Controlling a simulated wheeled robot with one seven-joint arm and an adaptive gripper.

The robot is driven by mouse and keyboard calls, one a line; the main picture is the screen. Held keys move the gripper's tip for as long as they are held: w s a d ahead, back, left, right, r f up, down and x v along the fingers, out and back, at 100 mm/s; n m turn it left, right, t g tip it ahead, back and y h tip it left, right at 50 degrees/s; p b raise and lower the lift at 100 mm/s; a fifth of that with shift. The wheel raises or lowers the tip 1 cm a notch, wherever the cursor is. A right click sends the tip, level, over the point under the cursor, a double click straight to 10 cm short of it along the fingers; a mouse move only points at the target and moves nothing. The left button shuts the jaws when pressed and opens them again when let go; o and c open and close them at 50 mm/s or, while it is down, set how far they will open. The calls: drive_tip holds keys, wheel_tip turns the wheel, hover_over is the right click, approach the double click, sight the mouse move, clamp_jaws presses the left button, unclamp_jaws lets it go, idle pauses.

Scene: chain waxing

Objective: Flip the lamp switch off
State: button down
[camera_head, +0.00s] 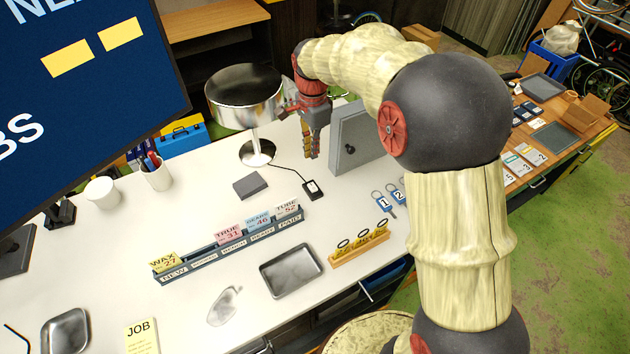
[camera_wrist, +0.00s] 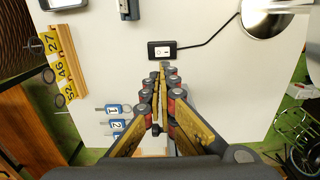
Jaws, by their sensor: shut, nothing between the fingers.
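The lamp (camera_head: 245,88) has a round metallic shade on a shiny round base and stands on the white table; its base (camera_wrist: 270,18) also shows in the wrist view. A black cord runs from the base to a small black switch (camera_head: 312,190) with a white rocker, lying on the tabletop. The switch (camera_wrist: 162,50) is in clear sight in the wrist view; I cannot tell its on or off position. My gripper (camera_head: 310,152) points down, shut and empty. In the wrist view the fingertips (camera_wrist: 163,70) appear just below the switch; contact cannot be made out.
A grey metal box (camera_head: 357,140) stands right of my gripper. A dark grey block (camera_head: 250,186) lies left of the switch. Blue key tags (camera_head: 384,203), a yellow tag rack (camera_head: 360,246) and a labelled card rack (camera_head: 228,245) are nearer the front.

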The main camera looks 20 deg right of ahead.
sight(313, 188)
wheel_tip(313, 188, down, 14)
drive_tip(key=shift+p, duration=0.75)
